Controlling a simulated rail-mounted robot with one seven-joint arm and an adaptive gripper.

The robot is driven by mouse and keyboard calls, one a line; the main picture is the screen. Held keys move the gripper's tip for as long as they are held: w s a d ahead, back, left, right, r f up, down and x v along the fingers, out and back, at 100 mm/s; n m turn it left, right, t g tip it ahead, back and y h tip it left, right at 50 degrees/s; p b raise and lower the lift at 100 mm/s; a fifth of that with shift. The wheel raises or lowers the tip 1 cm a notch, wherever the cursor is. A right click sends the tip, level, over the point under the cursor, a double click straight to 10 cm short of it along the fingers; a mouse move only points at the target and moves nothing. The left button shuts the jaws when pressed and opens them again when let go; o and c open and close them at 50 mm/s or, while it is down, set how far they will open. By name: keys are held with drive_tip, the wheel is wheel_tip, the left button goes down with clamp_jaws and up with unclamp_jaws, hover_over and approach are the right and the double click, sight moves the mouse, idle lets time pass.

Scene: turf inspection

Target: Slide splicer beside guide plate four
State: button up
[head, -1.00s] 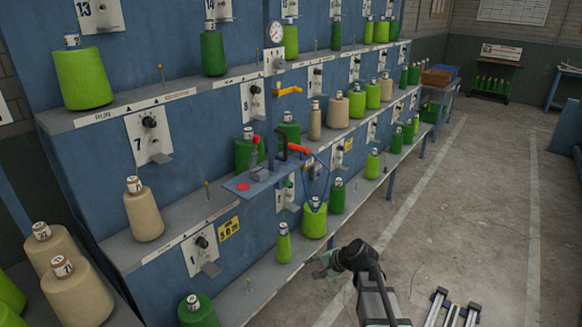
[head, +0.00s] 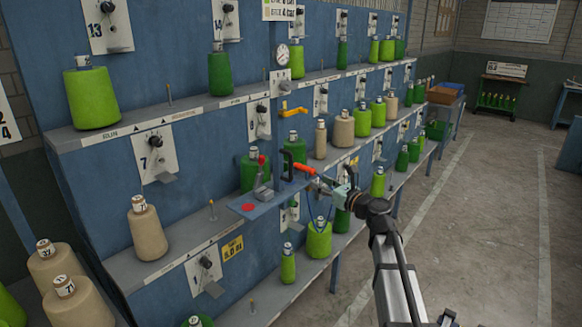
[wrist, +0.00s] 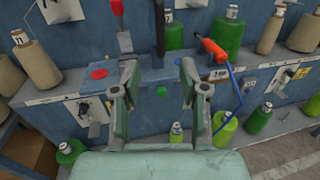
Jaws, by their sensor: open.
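The splicer (head: 263,191), a small grey device with a red-knobbed lever, sits on a blue carriage plate (head: 243,207) in front of the machine, between plates 7 and 8. A black handle (head: 287,164) stands at its right end. My gripper (head: 325,188) is just right of the carriage in the head view. In the wrist view my gripper (wrist: 158,88) is open and empty, its fingers either side of the carriage's front edge (wrist: 158,72) with a green button; I cannot tell whether they touch it. I cannot read a four on any guide plate.
An orange-handled tool (head: 305,170) with a blue hose hangs right of the carriage, close to my gripper. Green and beige cones stand on the shelves, including a green one (head: 319,240) below. Plate 1 (head: 205,272) is lower left. The aisle floor (head: 480,230) is clear.

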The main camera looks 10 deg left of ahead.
sight(292, 167)
drive_tip(key=p+x, duration=0.3)
drive_tip(key=x, duration=1.3)
drive_tip(key=shift+a+f+p, duration=0.1)
drive_tip(key=shift+p, duration=0.25)
clamp_jaws()
